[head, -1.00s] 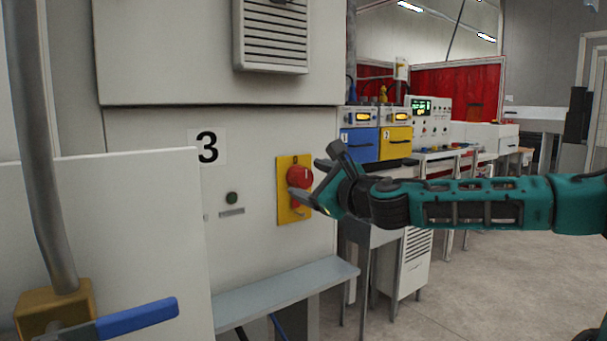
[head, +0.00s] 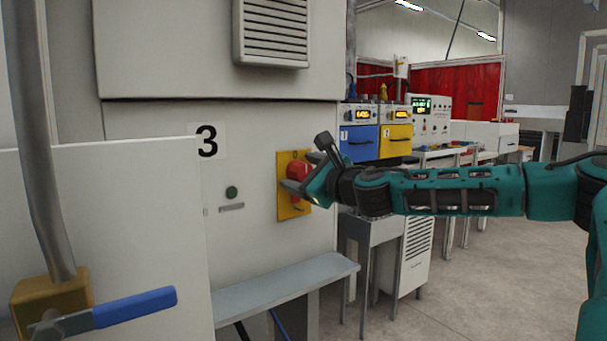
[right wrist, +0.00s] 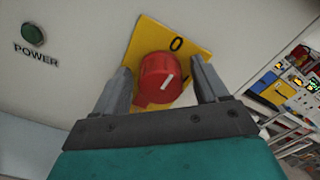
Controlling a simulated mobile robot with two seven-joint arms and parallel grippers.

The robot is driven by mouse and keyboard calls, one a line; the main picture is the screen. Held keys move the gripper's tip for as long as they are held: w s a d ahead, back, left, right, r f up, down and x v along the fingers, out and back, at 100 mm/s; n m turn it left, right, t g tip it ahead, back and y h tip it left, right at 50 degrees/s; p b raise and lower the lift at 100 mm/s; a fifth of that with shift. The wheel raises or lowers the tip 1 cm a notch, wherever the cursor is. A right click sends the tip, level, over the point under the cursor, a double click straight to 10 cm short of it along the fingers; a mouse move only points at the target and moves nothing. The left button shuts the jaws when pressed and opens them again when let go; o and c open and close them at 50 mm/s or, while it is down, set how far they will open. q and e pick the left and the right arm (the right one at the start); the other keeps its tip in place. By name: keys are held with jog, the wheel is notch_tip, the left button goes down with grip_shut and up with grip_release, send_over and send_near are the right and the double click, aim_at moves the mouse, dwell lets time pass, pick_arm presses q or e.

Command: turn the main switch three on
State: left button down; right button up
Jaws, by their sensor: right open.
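The main switch is a red knob (head: 297,170) on a yellow plate (head: 292,206) on the grey cabinet, beside the label 3 (head: 207,142). In the right wrist view the red knob (right wrist: 158,78) has a white line that slants roughly toward the 0 printed on the yellow plate (right wrist: 200,37). My right gripper (head: 304,164) is open at the knob and partly hides it in the head view. In the right wrist view my right gripper (right wrist: 160,76) has one finger on each side of the knob. Whether they touch it is unclear. My left gripper is out of view.
A green POWER button (right wrist: 33,35) is left of the switch. A grey shelf (head: 285,287) juts out below it. A white panel (head: 110,230) and a blue-handled valve (head: 134,307) stand at the front left. Blue and yellow units (head: 377,145) stand behind my right arm.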

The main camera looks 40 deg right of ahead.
jog(key=shift+c, duration=0.5)
jog(key=c, duration=0.9)
